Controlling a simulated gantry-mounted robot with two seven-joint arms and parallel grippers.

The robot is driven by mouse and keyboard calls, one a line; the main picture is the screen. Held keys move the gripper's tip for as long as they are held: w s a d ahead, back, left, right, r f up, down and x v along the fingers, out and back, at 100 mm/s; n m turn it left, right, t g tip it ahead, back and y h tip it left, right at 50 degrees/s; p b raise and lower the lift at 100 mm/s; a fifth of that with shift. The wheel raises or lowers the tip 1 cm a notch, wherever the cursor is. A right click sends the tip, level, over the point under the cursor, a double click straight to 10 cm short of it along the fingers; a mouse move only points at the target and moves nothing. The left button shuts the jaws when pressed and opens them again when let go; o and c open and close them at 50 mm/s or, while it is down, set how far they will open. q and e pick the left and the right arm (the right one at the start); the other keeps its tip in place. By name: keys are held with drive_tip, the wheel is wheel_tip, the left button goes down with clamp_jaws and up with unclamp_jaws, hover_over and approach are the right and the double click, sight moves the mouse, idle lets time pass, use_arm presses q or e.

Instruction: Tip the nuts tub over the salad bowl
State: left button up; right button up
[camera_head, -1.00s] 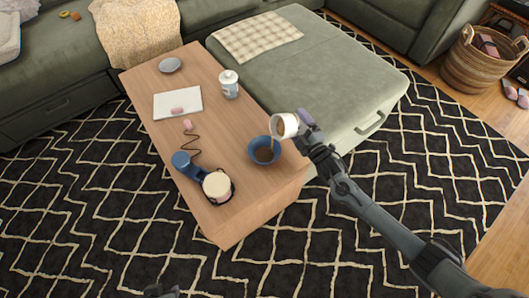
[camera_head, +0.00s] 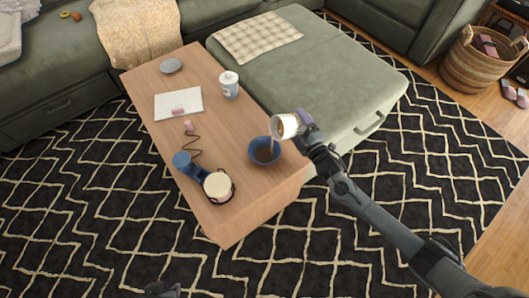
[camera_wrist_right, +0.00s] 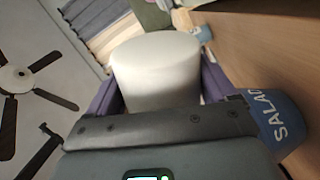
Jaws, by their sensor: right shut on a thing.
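My right gripper (camera_head: 305,120) is shut on the white nuts tub (camera_head: 284,126). It holds the tub tipped on its side, mouth to the left, above the upper right rim of the blue salad bowl (camera_head: 254,157). A thin pale streak shows between the tub's mouth and the bowl. Brownish contents lie in the bowl. In the right wrist view the tub (camera_wrist_right: 157,72) sits between the purple fingers, and the bowl (camera_wrist_right: 280,118), lettered "SALAD", stands at the right. A small dark piece of my left gripper (camera_head: 165,290) shows at the bottom edge; its jaws are unclear.
The bowl stands near the right edge of the wooden table (camera_head: 225,135). A lidded white cup (camera_head: 229,85), white tablet-like sheet (camera_head: 178,103) and grey dish (camera_head: 171,65) stand farther back.

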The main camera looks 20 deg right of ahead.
drive_tip(key=shift+r, duration=0.1)
idle(0.4)
drive_tip(key=shift+r+p, duration=0.15)
drive_tip(key=shift+p, duration=0.25)
idle(0.3)
drive_tip(key=shift+r+n+p, duration=0.15)
drive_tip(key=shift+n+p, duration=0.15)
idle(0.3)
drive_tip(key=shift+r+p, duration=0.15)
drive_tip(key=shift+p, duration=0.2)
drive_tip(key=shift+n, duration=0.3)
